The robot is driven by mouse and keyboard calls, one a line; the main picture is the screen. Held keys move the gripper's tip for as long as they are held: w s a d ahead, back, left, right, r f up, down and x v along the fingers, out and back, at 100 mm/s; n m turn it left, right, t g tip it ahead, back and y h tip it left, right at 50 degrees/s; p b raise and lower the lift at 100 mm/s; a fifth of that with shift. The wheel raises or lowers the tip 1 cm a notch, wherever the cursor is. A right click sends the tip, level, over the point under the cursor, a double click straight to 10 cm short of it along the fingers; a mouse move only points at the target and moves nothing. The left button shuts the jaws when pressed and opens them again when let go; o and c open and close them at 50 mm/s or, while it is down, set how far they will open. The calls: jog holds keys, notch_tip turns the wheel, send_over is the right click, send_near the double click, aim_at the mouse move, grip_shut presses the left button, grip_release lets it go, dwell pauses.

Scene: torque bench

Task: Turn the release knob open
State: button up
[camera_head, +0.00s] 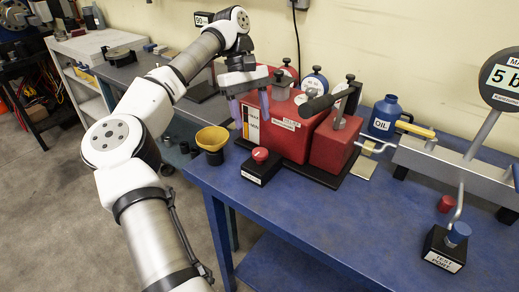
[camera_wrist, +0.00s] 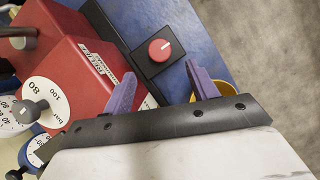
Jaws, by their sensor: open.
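In the wrist view the red knob (camera_wrist: 160,50) has a white pointer line directed to the upper right. My gripper (camera_head: 251,108) is open and empty, above and behind the knob in the head view. Its two purple fingers show in the wrist view (camera_wrist: 160,72), with the knob beyond the gap between their tips. The fingers appear apart from the knob. The block's label is too small to read.
A red pump unit (camera_head: 292,138) with gauges and a black lever (camera_head: 318,104) stands close beside the knob block. A yellow funnel (camera_head: 212,138) stands at the bench's left edge. A blue oil can (camera_head: 384,116) and a test point block (camera_head: 445,250) are to the right.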

aim_at(260, 151)
jog(key=p+x, duration=0.1)
jog(key=x, duration=0.7)
jog(key=shift+s+d+f, duration=0.1)
jog(key=shift+f, duration=0.2)
jog(key=c, duration=1)
jog(key=shift+o, duration=0.2)
